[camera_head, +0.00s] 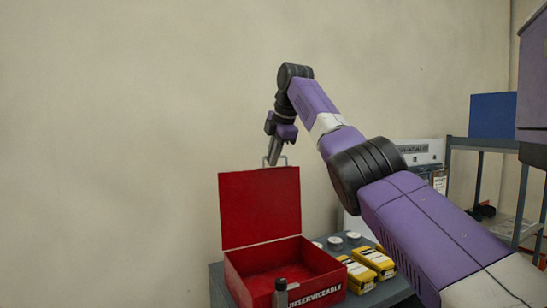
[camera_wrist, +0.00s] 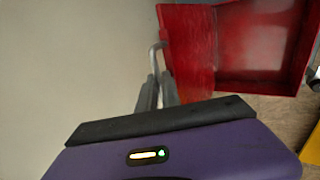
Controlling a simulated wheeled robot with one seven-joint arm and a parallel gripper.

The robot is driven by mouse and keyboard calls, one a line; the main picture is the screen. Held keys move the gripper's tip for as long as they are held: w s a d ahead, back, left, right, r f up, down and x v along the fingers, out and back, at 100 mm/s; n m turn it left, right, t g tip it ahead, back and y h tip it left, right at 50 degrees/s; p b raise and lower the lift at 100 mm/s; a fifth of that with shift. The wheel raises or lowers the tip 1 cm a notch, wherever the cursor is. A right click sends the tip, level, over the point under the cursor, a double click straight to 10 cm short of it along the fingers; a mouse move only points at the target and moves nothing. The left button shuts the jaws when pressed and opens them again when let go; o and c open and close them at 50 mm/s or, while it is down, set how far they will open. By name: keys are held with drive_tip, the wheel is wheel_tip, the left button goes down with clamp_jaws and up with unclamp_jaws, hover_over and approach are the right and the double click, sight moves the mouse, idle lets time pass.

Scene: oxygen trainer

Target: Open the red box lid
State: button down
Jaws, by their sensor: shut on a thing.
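The red box (camera_head: 283,266) stands on the grey table with its lid (camera_head: 260,207) standing upright, so the box is open. The word "UNSERVICEABLE" is on its front. A metal handle (camera_head: 277,160) is at the lid's upper edge. My gripper (camera_head: 272,161) is at that handle and shut on it. In the wrist view my gripper (camera_wrist: 157,90) reaches the handle (camera_wrist: 156,52) beside the lid (camera_wrist: 188,55), and the open red inside of the box (camera_wrist: 255,42) shows to the right.
Yellow boxes (camera_head: 373,263) and white round items (camera_head: 335,242) are right of the red box on the table (camera_head: 219,289). A dark cylinder with a grey top (camera_head: 281,292) stands in front. A shelf (camera_head: 490,142) with a blue box (camera_head: 493,115) is at the far right. The wall is behind.

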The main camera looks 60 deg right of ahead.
drive_tip(key=shift+s+f, duration=0.1)
drive_tip(key=shift+f, duration=0.55)
drive_tip(key=c, duration=1.6)
unclamp_jaws()
drive_tip(key=shift+o, duration=0.2)
drive_tip(key=shift+d, duration=0.1)
drive_tip(key=v, duration=0.8)
drive_tip(key=shift+r+b, duration=0.35)
drive_tip(key=shift+r, duration=0.15)
